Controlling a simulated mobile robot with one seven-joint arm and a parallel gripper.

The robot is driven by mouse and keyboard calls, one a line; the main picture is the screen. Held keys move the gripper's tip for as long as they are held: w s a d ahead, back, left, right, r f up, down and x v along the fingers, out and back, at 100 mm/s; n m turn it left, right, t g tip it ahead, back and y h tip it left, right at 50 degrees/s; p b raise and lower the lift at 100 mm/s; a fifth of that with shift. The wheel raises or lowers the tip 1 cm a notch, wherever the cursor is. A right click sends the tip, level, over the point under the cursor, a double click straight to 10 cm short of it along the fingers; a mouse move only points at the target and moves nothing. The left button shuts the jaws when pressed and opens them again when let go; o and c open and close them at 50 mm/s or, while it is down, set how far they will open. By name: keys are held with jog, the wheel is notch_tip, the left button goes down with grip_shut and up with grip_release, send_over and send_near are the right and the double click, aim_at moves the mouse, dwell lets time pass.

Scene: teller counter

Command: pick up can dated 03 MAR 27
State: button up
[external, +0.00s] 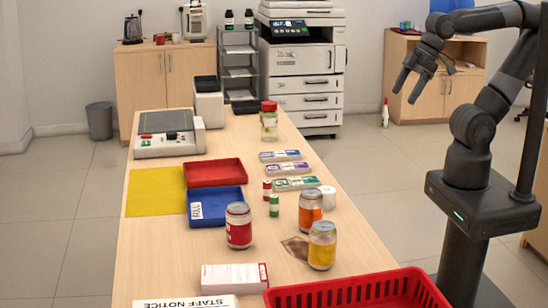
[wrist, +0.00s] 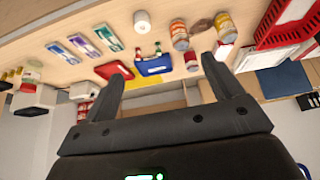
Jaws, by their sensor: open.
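Three cans stand upright on the table: a red can (external: 239,225), an orange can (external: 310,208) and a yellow can (external: 322,245). I cannot read a date on any of them. In the wrist view the orange can (wrist: 179,35) and yellow can (wrist: 225,25) lie beyond my fingers, with the red can (wrist: 191,61) near the right finger. My gripper (external: 408,88) is open and empty, raised to the right of the table and away from the cans; its two spread fingers also show in the wrist view (wrist: 163,70).
A red basket (external: 360,290) and a white-red box (external: 234,278) lie at the near end. A brown patch (external: 296,247) lies between the cans. A jar (external: 269,122) stands farther back.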

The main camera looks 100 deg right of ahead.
jog(key=n+g, duration=0.2)
jog(key=g, duration=0.4)
send_over(322, 224)
notch_tip(322, 224, down, 19)
jog(key=shift+f, duration=0.2)
notch_tip(322, 224, down, 5)
jog(key=shift+r, duration=0.2)
jog(key=f, duration=0.6)
jog(key=shift+s+a+f, duration=0.1)
jog(key=shift+a+f, duration=0.1)
jog(key=shift+a, duration=0.15)
jog(key=shift+r, duration=0.1)
jog(key=c, duration=1.3)
